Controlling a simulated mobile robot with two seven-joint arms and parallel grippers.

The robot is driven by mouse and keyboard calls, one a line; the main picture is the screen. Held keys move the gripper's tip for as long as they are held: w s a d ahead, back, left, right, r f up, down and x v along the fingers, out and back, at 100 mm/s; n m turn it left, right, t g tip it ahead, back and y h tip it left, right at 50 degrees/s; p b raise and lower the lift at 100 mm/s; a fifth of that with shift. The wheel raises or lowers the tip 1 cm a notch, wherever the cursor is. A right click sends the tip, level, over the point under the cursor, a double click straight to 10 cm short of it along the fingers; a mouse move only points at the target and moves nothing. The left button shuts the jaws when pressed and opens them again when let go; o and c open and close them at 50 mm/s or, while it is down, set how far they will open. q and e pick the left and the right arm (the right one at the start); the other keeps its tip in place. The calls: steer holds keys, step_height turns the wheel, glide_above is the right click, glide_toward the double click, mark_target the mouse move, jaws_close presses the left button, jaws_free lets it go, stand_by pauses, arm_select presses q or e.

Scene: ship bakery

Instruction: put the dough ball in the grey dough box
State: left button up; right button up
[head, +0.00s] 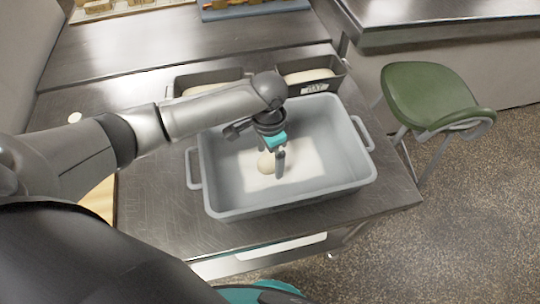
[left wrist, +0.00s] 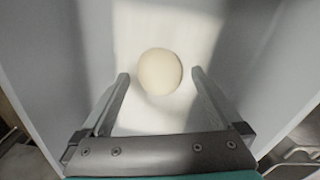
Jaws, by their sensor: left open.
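The grey dough box (head: 352,166) stands on the steel table, a wide open tub with a handle at each end. The pale round dough ball (head: 266,162) is inside it, over a brightly lit patch of the floor. My left gripper (head: 279,160) points down into the box, close to the ball. In the left wrist view the ball (left wrist: 160,71) shows just beyond the fingertips of the open left gripper (left wrist: 160,77), with a gap on both sides. The fingers do not touch it. My right gripper is not in view.
Two dark tins with pale dough, a left one (head: 176,80) and a right one (head: 341,72), stand behind the box. A green stool (head: 430,95) is on the floor at the right. Bare steel table (head: 150,215) lies left of the box.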

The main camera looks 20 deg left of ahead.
mark_target(269, 156)
arm_select(q)
step_height(269, 156, up, 12)
steer(key=p, duration=0.2)
steer(key=shift+w, duration=0.15)
steer(key=shift+a, duration=0.1)
stand_by(0.4)
